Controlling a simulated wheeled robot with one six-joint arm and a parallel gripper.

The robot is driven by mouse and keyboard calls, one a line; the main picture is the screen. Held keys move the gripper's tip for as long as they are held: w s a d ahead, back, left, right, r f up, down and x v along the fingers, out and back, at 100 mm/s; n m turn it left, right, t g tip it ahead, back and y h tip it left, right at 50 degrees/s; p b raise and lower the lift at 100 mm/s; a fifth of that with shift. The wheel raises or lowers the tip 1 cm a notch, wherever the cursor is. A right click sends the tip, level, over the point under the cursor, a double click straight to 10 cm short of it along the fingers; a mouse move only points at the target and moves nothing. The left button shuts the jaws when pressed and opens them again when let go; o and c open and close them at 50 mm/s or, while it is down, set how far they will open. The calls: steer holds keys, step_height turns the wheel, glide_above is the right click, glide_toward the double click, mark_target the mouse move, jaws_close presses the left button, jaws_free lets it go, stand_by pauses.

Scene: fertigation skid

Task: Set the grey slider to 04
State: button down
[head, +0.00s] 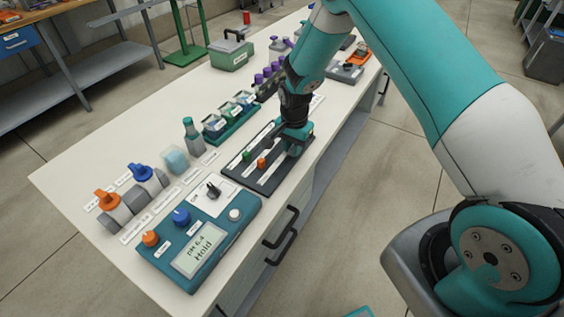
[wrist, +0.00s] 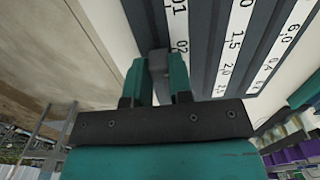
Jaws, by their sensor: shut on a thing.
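The grey slider (wrist: 158,62) shows in the wrist view between the two teal fingers of my gripper (wrist: 160,80), which is shut on it. The white scale strip beside it (wrist: 180,22) shows 01 and 02. The slider stands close to the 02 mark; the strip beyond that is hidden behind my fingers. In the head view my gripper (head: 294,140) is down at the right end of the dark slider panel (head: 238,172) and hides the grey slider.
A green slider (head: 247,156) and an orange slider (head: 262,163) sit on the same panel. A teal control box (head: 208,236) stands at the near end of the bench. Green-framed bins (head: 231,122) and a bottle (head: 192,136) stand left of the panel.

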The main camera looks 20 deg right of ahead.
steer(key=w+d, duration=0.1)
steer(key=w+d+b, duration=0.1)
steer(key=d, duration=0.1)
steer(key=w+d, duration=0.2)
steer(key=shift+d, duration=0.2)
steer(key=shift+w+d+b, duration=0.3)
steer(key=shift+w+d, duration=0.05)
steer(key=shift+d, duration=0.1)
steer(key=shift+r, duration=0.1)
steer(key=c, duration=1)
jaws_free()
steer(key=shift+d, duration=0.1)
step_height(320, 180, up, 17)
steer(key=b, duration=0.1)
steer(key=shift+r+b, duration=0.15)
steer(key=shift+b, duration=0.25)
